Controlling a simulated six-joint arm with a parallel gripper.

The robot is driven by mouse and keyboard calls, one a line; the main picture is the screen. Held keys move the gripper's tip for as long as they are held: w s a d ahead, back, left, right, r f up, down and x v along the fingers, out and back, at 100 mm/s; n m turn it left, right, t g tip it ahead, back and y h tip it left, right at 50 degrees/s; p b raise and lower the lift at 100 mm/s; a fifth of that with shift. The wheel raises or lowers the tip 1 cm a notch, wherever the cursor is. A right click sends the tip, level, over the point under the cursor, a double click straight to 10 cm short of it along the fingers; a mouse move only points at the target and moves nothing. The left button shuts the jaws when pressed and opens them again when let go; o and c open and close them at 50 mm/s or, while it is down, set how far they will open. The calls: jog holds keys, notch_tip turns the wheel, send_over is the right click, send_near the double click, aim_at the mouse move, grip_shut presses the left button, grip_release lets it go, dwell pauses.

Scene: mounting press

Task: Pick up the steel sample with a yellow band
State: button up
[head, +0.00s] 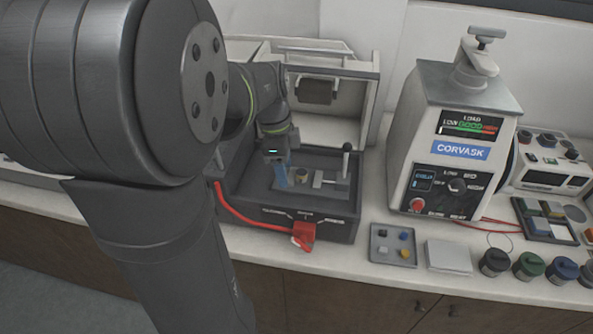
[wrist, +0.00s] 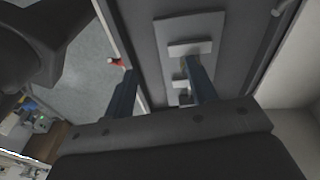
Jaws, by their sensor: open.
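My gripper (head: 281,181) is inside the dark open-topped machine (head: 300,222), its blue fingers pointing down by the clamp plate. In the wrist view, my gripper (wrist: 163,86) has its fingers apart, with nothing visibly held between them. A small cylinder with a tan-yellow tone (head: 301,179) stands just right of the fingers, near the clamp. It is too small to tell whether it is the banded steel sample. The wrist view shows the clamp plate with its blocks (wrist: 189,30), partly hidden by one finger; no banded sample can be made out there.
The machine's raised lid (head: 330,110) stands behind, and a lever (head: 346,160) rises at right. A red cable and handle (head: 303,232) lie at the front. A small tray (head: 393,258) holds several little pieces. The CORVASK press (head: 455,150) and several jars (head: 529,266) are farther right.

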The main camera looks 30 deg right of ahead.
aim_at(300, 172)
notch_tip(300, 172, up, 3)
jog(key=w+d+g+h, duration=0.1)
jog(key=w+d+h, duration=0.1)
jog(key=w+h, duration=0.1)
jog(key=shift+n, duration=0.4)
jog(key=x, duration=0.7)
jog(key=shift+s+d+f, duration=0.1)
jog(key=shift+s+f, duration=0.05)
jog(key=shift+s, duration=0.2)
jog(key=c, duration=1.1)
